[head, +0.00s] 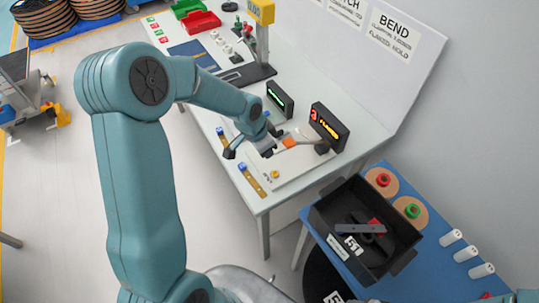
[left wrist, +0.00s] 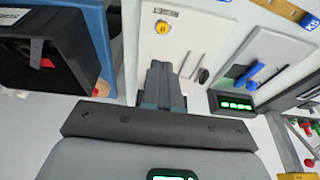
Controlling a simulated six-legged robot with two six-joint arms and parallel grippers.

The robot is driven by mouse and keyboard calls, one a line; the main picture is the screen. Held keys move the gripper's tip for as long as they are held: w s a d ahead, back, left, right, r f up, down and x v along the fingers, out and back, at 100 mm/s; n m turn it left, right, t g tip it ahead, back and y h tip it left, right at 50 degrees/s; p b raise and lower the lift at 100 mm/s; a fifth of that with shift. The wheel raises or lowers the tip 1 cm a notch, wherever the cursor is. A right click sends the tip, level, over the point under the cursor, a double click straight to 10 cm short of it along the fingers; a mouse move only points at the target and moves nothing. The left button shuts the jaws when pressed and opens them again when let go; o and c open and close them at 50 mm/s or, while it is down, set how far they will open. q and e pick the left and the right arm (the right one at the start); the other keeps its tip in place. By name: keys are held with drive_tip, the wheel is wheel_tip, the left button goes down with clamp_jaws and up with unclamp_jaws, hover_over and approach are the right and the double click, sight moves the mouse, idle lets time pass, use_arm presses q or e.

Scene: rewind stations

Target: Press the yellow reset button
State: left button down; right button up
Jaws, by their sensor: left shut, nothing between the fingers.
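The yellow reset button (head: 275,174) sits on a pale panel near the front corner of the white bench. In the left wrist view the yellow button (left wrist: 162,26) is on the panel beyond my fingertips, with a small label beside it. My left gripper (head: 267,152) is over the same panel, a little behind the button in the head view. Its fingers (left wrist: 163,68) are shut and empty, pointing toward the button with a visible gap in the picture. The exact height above the panel is hard to tell. My right gripper is not in view.
A display with red and orange characters (head: 329,127) stands behind the panel, and a green-lit display (head: 280,98) farther left. A black bin (head: 325,218) sits on the blue table (head: 440,254) at the right. Red and green trays (head: 202,22) lie at the bench's far end.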

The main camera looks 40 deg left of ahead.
sight(276, 173)
use_arm(q)
drive_tip(key=b+x, duration=0.1)
drive_tip(key=x, duration=0.2)
drive_tip(key=b+x, duration=0.2)
drive_tip(key=x, duration=0.2)
drive_tip(key=b+x, duration=0.2)
drive_tip(key=x, duration=0.2)
drive_tip(key=shift+s+a, duration=0.1)
drive_tip(key=shift+s, duration=0.15)
drive_tip(key=shift+s+f+b, duration=0.1)
drive_tip(key=shift+f+b, duration=0.25)
drive_tip(key=shift+f, duration=0.2)
drive_tip(key=shift+a+f, duration=0.1)
drive_tip(key=shift+f, duration=0.1)
drive_tip(key=shift+r, duration=0.1)
